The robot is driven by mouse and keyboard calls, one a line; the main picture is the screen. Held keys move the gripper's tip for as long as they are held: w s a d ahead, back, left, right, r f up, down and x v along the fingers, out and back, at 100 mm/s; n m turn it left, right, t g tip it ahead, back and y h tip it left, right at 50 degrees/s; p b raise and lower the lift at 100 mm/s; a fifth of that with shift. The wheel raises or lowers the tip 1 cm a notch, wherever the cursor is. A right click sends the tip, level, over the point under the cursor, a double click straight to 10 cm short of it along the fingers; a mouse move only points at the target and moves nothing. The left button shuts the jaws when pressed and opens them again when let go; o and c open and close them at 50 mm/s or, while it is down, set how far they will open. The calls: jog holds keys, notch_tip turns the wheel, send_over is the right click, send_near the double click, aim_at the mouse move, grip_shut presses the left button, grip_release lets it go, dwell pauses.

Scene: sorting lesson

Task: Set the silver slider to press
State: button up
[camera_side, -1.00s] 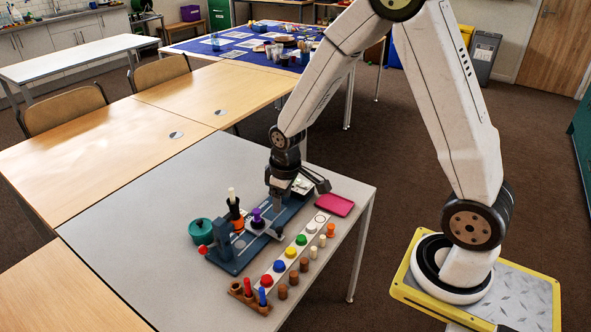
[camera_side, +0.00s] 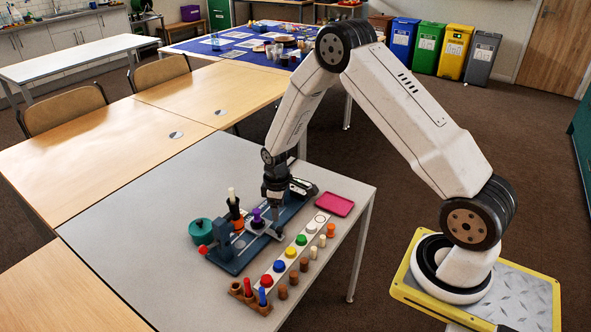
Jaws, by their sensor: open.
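The silver slider (camera_side: 258,231) appears as a pale metal plate on the long dark blue base (camera_side: 229,263). A purple peg (camera_side: 257,217) stands on it. My gripper (camera_side: 279,214) points straight down, open, over the base just right of the slider. Its fingertips are small and dark, and I cannot tell whether they touch the slider. A black holder with a cream-topped peg (camera_side: 233,203) stands on the left part of the device. I cannot make out any marking for the press position.
A teal round pot (camera_side: 201,231) and a red knob (camera_side: 203,250) are at left. A white strip with coloured knobs (camera_side: 257,283), wooden pegs and a peg block (camera_side: 250,297) lie in front. A pink tray (camera_side: 335,204) is at right. The table's back left is clear.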

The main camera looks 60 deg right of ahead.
aim_at(279, 228)
jog(key=shift+f, duration=0.15)
jog(key=shift+f, duration=3.75)
jog(key=shift+c, duration=0.2)
grip_shut()
